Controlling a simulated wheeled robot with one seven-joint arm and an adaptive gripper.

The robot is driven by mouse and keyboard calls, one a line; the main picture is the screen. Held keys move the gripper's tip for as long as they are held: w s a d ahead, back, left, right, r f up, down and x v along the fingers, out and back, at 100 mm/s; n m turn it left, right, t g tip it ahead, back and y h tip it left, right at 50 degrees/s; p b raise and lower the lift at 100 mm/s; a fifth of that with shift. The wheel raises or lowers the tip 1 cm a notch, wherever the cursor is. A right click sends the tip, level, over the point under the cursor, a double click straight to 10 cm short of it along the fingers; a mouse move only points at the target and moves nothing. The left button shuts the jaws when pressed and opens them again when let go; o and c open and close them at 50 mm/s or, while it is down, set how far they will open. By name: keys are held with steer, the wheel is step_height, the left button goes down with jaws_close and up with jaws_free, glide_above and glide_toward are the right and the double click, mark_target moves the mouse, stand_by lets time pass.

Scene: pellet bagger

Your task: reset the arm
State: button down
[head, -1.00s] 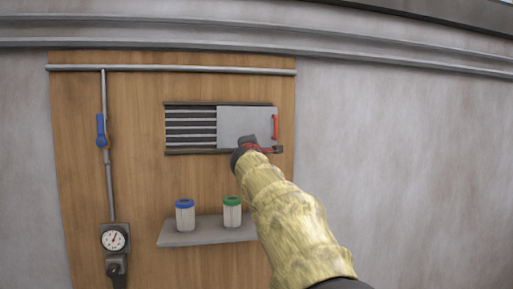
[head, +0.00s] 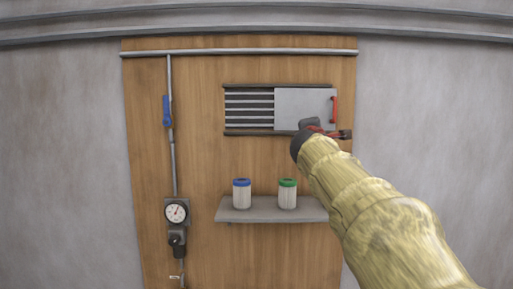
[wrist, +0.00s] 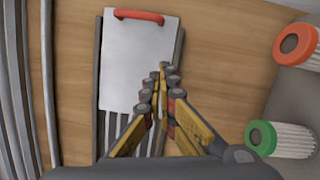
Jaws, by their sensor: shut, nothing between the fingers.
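My gripper (head: 345,134) is at the lower right of the sliding shutter in the head view, with the yellow-sleeved arm reaching up from the lower right. In the wrist view the gripper (wrist: 163,70) has its fingertips together and empty, in front of the grey shutter plate (wrist: 135,60). The plate (head: 300,108) covers the right part of a slatted vent (head: 249,108); the left slats are exposed. The plate's red handle (head: 334,109) is at its right edge, and the handle (wrist: 139,16) is apart from the fingers.
A grey shelf (head: 255,216) below holds a blue-lidded jar (head: 242,194) and a green-lidded jar (head: 287,194). The wrist view also shows a red-lidded jar (wrist: 297,44). At left are a pipe with a blue lever (head: 166,111) and a gauge (head: 176,212).

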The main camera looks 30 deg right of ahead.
steer(key=shift+a, duration=0.1)
steer(key=s+a+f+m+g+y+b, duration=0.1)
steer(key=s+a+f+m+y+b, duration=0.2)
steer(key=a+f, duration=0.65)
steer(key=s+a+f+m+g+y+b, duration=0.15)
steer(key=s+a+f+b, duration=0.3)
steer(key=f, duration=1.05)
steer(key=s+a+f+m+g+y+b, duration=0.1)
steer(key=s+a+f+m+y+b, duration=0.15)
steer(key=a+f+b, duration=0.65)
steer(key=s+a+f+m+g+y+b, duration=0.1)
steer(key=s+a+f, duration=0.4)
steer(key=f, duration=0.6)
steer(key=s+a+f+m+g+y+b, duration=0.1)
steer(key=s+a+f+y+b, duration=0.1)
steer(key=s+a+f, duration=0.4)
steer(key=s+a+f+m+g+y+b, duration=0.1)
steer(key=s+a+f+y, duration=0.2)
steer(key=f, duration=1.3)
steer(key=s+a, duration=0.2)
steer(key=a, duration=0.1)
steer(key=shift+s+a+f+m+y+b, duration=0.25)
steer(key=shift+s+f+m+y+b, duration=0.05)
steer(key=shift+s+f+m, duration=0.1)
steer(key=shift+r+g, duration=0.1)
steer(key=shift+g, duration=0.15)
